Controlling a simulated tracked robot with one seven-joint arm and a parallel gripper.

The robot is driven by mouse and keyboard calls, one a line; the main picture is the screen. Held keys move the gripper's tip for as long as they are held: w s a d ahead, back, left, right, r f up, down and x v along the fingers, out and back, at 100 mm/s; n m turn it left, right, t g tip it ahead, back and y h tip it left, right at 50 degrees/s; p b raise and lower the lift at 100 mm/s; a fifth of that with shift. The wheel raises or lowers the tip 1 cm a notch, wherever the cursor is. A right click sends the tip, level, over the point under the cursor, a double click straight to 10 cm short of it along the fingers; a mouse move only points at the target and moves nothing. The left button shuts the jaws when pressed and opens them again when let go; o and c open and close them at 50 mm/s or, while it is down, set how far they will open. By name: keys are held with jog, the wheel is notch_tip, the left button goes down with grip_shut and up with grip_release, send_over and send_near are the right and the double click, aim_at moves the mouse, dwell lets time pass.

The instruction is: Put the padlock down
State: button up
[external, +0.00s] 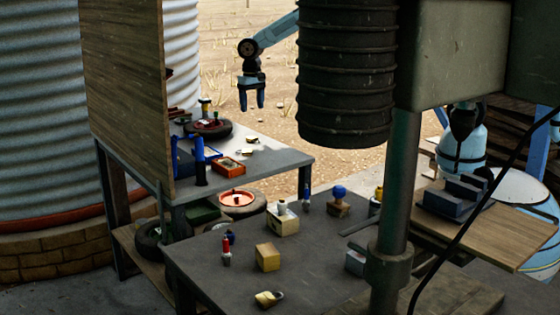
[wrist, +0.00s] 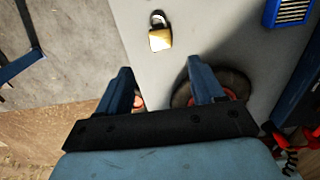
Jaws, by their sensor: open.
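A brass padlock (wrist: 160,39) with a metal shackle lies flat on the grey tabletop, in the upper middle of the wrist view. In the external view, a small brass item that looks like it (external: 249,152) lies on the back table, near its right side. My gripper (external: 251,104) hangs fingers down, well above that table. In the wrist view, its two dark blue fingers (wrist: 160,70) are spread apart with nothing between them. The padlock is apart from the fingers, beyond their tips.
A tyre with a red centre (wrist: 239,82) is partly hidden behind the right finger. A blue slatted thing (wrist: 287,12) is at the upper right. In the external view, an orange-red tray (external: 228,166) is on the back table. Another brass padlock (external: 268,299) lies on the front table (external: 325,285).

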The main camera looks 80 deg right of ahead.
jog(key=s+a+r+n+t, duration=0.1)
jog(key=s+a+r+n, duration=0.1)
jog(key=s+a+r, duration=0.7)
jog(key=s+a+r+n+t, duration=0.2)
jog(key=s+r, duration=1.1)
jog(key=r, duration=0.2)
jog(key=s+a+n+t, duration=0.1)
jog(key=s+a+n, duration=0.1)
jog(key=s, duration=1.3)
jog(key=s+a+n+t, duration=0.1)
jog(key=s+a+n, duration=0.2)
jog(key=s, duration=1.2)
jog(key=shift+a+r+t, duration=0.2)
jog(key=shift+a+t, duration=0.1)
jog(key=shift+a, duration=0.05)
